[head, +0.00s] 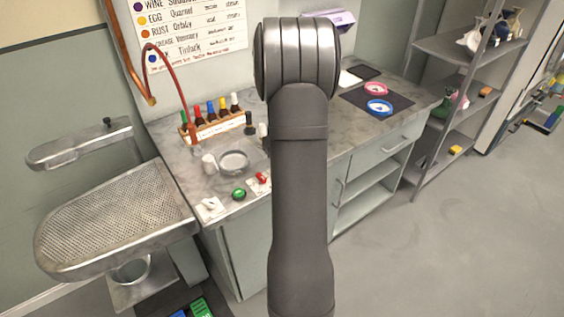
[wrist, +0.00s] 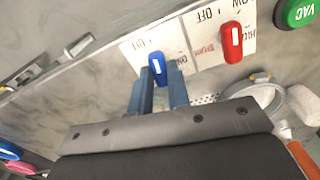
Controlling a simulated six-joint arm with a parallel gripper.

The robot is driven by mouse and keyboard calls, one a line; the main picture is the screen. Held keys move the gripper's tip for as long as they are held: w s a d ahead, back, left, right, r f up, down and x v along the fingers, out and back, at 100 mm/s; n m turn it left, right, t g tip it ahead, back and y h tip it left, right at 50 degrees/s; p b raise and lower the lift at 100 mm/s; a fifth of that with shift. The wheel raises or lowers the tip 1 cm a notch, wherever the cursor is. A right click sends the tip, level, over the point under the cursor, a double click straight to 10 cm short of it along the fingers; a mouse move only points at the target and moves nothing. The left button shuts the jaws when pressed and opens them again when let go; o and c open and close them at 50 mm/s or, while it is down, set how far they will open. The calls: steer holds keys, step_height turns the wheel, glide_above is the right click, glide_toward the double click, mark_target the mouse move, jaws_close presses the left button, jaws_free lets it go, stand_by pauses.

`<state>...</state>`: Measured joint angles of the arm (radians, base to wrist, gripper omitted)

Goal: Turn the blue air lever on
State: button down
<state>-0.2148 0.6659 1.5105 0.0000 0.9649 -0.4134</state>
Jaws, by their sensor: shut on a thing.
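The blue air lever (wrist: 158,70) sits on a white label plate in the wrist view. My gripper (wrist: 160,90) has its two blue-grey fingers on either side of the lever's near end and is shut on it. The lever points roughly up and down in the picture. The lettering beside it is partly covered and hard to read, so I cannot tell its setting. In the head view my arm hides the blue lever and the gripper.
A red lever (wrist: 232,43) with its own label is right of the blue one. A green VAC knob (wrist: 298,12) is at the far right. In the head view, bottles (head: 212,110) stand in a rack on the counter, left of my arm; a perforated board (head: 115,215) is further left.

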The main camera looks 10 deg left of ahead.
steer(key=m, duration=1.2)
steer(key=shift+m, duration=2.2)
steer(key=c, duration=1.4)
jaws_free()
steer(key=shift+o, duration=0.2)
